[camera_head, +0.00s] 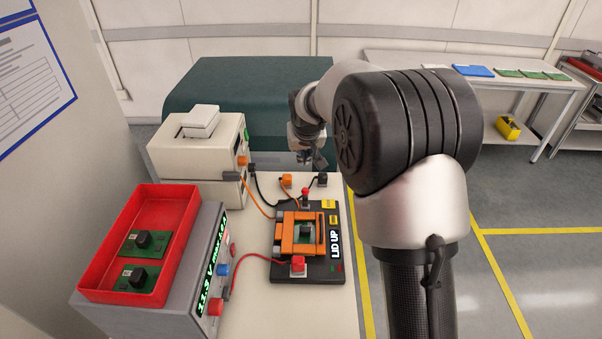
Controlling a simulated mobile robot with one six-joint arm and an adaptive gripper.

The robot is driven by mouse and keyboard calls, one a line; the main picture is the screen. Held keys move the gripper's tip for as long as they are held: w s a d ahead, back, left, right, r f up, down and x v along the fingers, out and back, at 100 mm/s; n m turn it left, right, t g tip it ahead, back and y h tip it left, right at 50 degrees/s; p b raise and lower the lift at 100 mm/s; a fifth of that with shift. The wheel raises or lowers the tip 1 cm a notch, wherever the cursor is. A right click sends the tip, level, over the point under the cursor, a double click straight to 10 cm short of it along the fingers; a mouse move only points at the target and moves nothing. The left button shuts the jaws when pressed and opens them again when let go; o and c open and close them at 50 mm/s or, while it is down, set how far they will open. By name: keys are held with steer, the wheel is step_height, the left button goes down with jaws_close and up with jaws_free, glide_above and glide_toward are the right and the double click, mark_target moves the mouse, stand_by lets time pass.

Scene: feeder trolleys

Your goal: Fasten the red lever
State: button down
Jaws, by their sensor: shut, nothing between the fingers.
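The label beside the frame reads "LID UP". A small red knob-like piece (305,192) stands upright behind the frame; it may be the red lever, but it is too small to be sure. A red block (298,264) sits at the board's front, where a red cable ends. My gripper (312,160) is above the bench's far end, behind the fixture and apart from it. It is shut and empty; its fingertips are small and dark.
A power supply (190,285) with a red tray (92,285) of green boards on top stands at the left. A cream machine (165,160) is behind it. Cables cross the bench between them and the fixture. A green cabinet (255,90) stands at the back.

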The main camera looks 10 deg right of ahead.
steer(key=shift+f, duration=0.1)
steer(key=b, duration=0.4)
glide_above(305, 197)
steer(key=w, duration=0.4)
step_height(305, 197, down, 9)
steer(key=shift+s+f, duration=0.15)
steer(key=shift+f, duration=0.05)
